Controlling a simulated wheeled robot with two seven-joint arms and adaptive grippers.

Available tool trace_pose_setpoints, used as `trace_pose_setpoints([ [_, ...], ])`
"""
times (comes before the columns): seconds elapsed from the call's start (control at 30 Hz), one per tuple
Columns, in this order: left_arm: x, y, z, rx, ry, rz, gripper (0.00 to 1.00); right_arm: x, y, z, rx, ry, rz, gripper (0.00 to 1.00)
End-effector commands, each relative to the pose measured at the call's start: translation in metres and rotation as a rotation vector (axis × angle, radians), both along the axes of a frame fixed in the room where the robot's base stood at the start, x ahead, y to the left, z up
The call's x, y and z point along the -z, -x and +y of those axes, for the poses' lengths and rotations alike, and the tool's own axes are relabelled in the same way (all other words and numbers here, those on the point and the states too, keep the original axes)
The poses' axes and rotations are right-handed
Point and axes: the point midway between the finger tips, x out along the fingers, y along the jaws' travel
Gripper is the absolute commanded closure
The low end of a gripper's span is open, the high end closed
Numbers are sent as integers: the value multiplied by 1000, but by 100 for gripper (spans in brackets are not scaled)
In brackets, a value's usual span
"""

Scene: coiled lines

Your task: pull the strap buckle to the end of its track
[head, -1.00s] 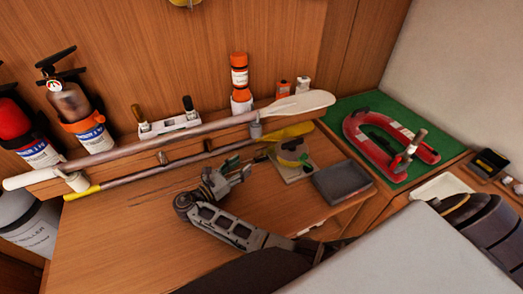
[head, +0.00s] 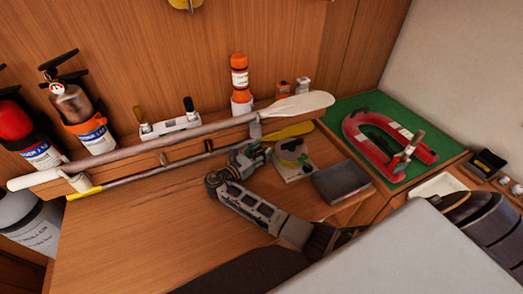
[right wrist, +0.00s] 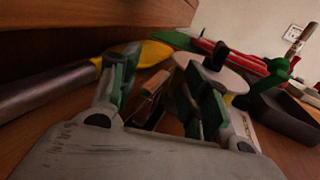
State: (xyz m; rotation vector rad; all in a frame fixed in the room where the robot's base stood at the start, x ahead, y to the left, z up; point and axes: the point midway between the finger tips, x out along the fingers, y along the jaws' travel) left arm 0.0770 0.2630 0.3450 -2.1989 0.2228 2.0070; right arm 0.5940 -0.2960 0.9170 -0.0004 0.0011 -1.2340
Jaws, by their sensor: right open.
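My right gripper (head: 258,154) is over the table beside the yellow-ended pole. In the right wrist view its two green-padded fingers (right wrist: 160,72) stand apart, so it is open. A small brown piece (right wrist: 152,86) shows between the fingers; I cannot tell whether it is the strap buckle, and no grip on it shows. A pale board (head: 294,174) with a yellow and black fitting (head: 292,153) lies just right of the gripper. No buckle or track can be made out for sure. My left gripper is out of view.
A white paddle (head: 300,105) and the yellow-ended pole (head: 293,131) lie along the back. A grey tray (head: 341,181) sits right of the board. The table's left part is clear.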

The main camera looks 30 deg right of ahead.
Motion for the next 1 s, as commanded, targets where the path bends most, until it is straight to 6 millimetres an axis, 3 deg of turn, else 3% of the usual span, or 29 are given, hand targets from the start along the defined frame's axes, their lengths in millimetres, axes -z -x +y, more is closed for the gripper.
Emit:
trace_pose_setpoints([
  [0.37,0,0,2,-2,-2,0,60,0,-1,-3,1,0,0,55],
  [0.7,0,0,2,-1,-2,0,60,0,0,-3,1,0,0,99],
  [1.0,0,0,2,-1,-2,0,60,1,0,-2,0,0,2,100],
])
